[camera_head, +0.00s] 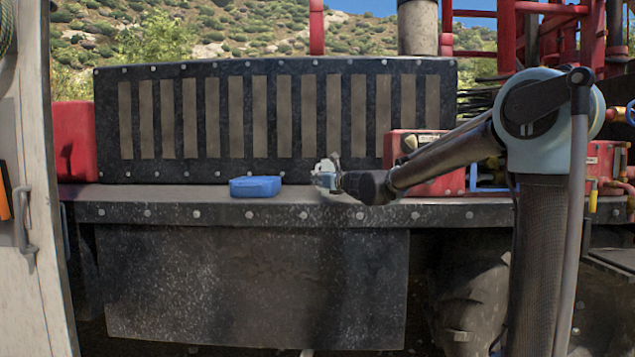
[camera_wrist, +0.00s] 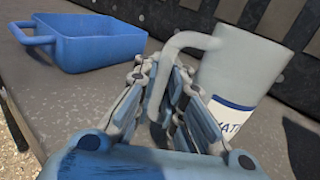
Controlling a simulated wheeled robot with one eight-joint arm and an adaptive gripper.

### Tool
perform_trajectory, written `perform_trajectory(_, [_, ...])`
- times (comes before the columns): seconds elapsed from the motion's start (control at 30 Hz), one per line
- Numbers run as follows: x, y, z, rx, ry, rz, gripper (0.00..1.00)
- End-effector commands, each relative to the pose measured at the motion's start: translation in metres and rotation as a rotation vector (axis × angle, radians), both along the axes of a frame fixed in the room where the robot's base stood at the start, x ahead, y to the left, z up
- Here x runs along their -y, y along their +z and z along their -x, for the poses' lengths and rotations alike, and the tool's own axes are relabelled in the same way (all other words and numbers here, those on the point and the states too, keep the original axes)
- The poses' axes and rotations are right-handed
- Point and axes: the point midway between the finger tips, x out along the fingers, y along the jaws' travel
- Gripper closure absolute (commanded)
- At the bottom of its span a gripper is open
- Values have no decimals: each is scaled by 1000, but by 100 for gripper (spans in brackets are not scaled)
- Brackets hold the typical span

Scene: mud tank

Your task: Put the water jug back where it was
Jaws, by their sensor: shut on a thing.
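The water jug (camera_wrist: 245,70) is pale grey-white with a blue and white label, and shows at the right in the wrist view. Its handle (camera_wrist: 160,90) runs down between the fingers of my gripper (camera_wrist: 160,100), which is shut on it. The jug looks tilted in the wrist view, at or just above the grey ledge (camera_wrist: 50,120); I cannot tell if it touches. In the head view the jug (camera_head: 326,172) is small and partly hidden by my gripper (camera_head: 340,178), over the ledge in front of the dark slatted panel.
A blue open tray with a handle (camera_head: 255,186) sits on the ledge to the left of the jug; it also shows in the wrist view (camera_wrist: 90,45). The dark slatted panel (camera_head: 270,120) stands behind. Red equipment (camera_head: 425,165) is at the right. The ledge left of the tray is clear.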

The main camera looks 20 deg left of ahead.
Motion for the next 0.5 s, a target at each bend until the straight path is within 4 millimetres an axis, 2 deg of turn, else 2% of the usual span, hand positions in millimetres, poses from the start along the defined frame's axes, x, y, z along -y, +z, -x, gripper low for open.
perform_trajectory(0.07, [0, 0, 0, 0, 0, 0, 100])
perform_trajectory(0.1, [0, -1, 0, 0, 0, 0, 90])
perform_trajectory(0.2, [0, -1, 0, 0, 0, 0, 70])
perform_trajectory(0.5, [0, -1, 0, 0, -1, 0, 70])
